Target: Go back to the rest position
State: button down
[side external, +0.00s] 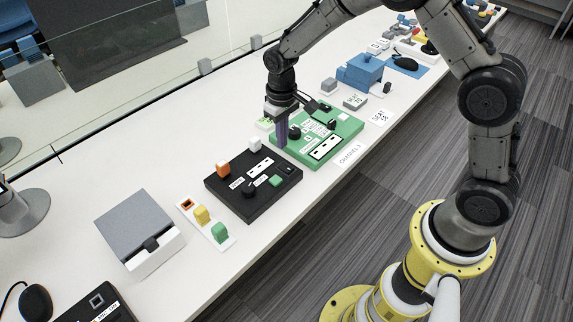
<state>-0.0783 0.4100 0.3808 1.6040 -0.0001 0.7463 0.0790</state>
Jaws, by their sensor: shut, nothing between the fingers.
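My gripper (281,132) hangs from the wrist of my arm and points down over the far left part of the green panel (345,130). Its fingers are shut with nothing seen between them. The tips are close to the panel's left edge; I cannot tell whether they touch it. The gripper hides part of that edge. The green panel carries a dark knob, labels and a white plate with dark slots.
A black panel (231,183) with orange and white blocks lies just left of the green one. A white strip with coloured blocks (203,216) and a grey-lidded box (135,225) stand nearer. A blue box (360,70) stands beyond. A glass partition runs behind.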

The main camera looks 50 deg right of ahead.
jog(key=s+d+r+t, duration=0.15)
jog(key=s+r, duration=0.25)
jog(key=r, duration=0.7)
jog(key=s+d+r+t, duration=0.1)
jog(key=s+r+t, duration=0.25)
jog(key=r, duration=0.75)
jog(key=s+r+t, duration=0.1)
jog(key=s+r, duration=0.3)
jog(key=s, duration=0.7)
jog(key=s+d+f, duration=0.1)
jog(key=s+f, duration=0.4)
jog(key=s, duration=0.4)
jog(key=shift+s+f, duration=0.15)
